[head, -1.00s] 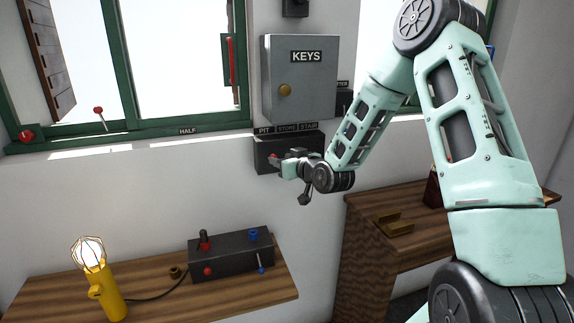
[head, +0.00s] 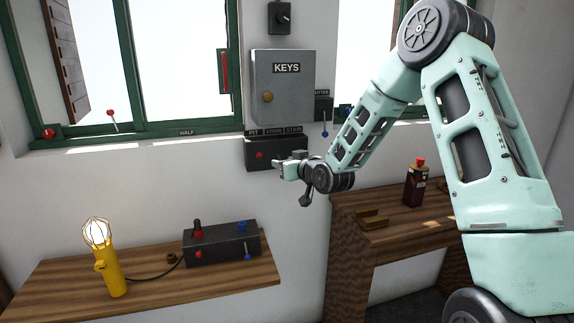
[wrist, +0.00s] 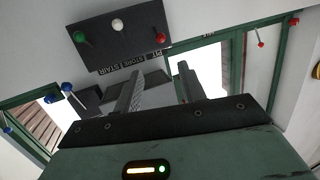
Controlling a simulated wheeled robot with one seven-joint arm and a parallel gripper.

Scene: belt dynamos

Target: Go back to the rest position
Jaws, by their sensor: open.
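My gripper (head: 278,167) is at the end of my bent mint-green arm, in front of the lower right of the black PIT/STORE/STAIR switch box (head: 256,160) on the wall. I cannot tell the gap between them in the head view. In the wrist view my gripper (wrist: 160,78) has two dark fingers standing apart with nothing between them. The switch box (wrist: 110,48) shows beyond the fingertips there, with green, white and red knobs. In the head view my gripper and wrist hide part of the box.
A grey KEYS cabinet (head: 278,98) hangs above the switch box. A wooden shelf (head: 60,287) below holds a yellow lamp (head: 108,270) and black control box (head: 222,247). A desk (head: 350,239) at right bears a dark bottle (head: 415,187). Green-framed windows flank the cabinet.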

